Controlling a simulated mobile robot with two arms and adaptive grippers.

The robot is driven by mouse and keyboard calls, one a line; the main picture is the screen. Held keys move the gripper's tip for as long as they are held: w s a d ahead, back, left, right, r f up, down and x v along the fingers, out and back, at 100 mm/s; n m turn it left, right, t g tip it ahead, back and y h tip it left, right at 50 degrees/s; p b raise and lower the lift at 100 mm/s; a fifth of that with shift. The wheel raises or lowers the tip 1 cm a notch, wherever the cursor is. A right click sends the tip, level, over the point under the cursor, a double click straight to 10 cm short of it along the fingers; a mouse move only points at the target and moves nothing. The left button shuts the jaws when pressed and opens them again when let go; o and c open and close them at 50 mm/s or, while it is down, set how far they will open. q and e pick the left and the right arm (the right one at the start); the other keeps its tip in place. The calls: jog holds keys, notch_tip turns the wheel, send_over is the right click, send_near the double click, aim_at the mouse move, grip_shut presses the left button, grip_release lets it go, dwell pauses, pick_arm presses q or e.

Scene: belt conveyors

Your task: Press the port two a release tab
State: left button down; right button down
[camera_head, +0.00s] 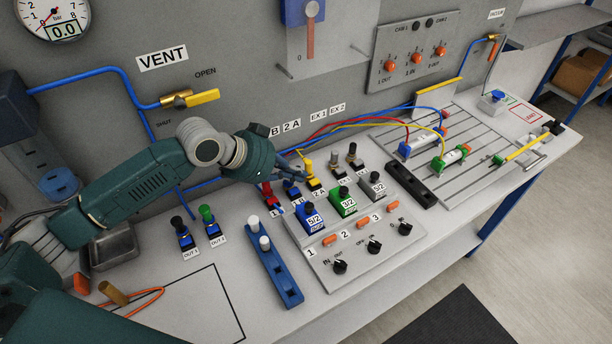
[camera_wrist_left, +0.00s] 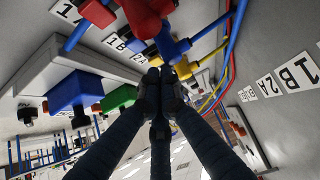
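The port 2A fitting (camera_head: 313,178) is yellow with a yellow tube and stands behind the valve blocks, to the right of the blue 1B fitting (camera_head: 292,190) and the red 1A fitting (camera_head: 267,195). My left gripper (camera_head: 296,182) reaches in from the left among these fittings, partly hidden by its own wrist. In the left wrist view its dark fingers (camera_wrist_left: 158,76) meet at the tips, with nothing seen between them. The yellow fitting (camera_wrist_left: 184,68) is just beside the tips there; I cannot tell whether they touch it. Its release tab cannot be made out clearly. My right gripper is not in view.
Blue, green and grey valve blocks (camera_head: 343,203) stand in front of the fittings. Grey and black exhaust fittings (camera_head: 353,155) are close on the right. The grey wall panel (camera_head: 230,100) rises behind. Coloured tubes (camera_head: 375,118) run right to the cylinders.

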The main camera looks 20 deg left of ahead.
pick_arm(q)
jog(key=shift+v, duration=1.6)
jog(key=shift+w+d+r, duration=0.1)
jog(key=shift+r, duration=0.05)
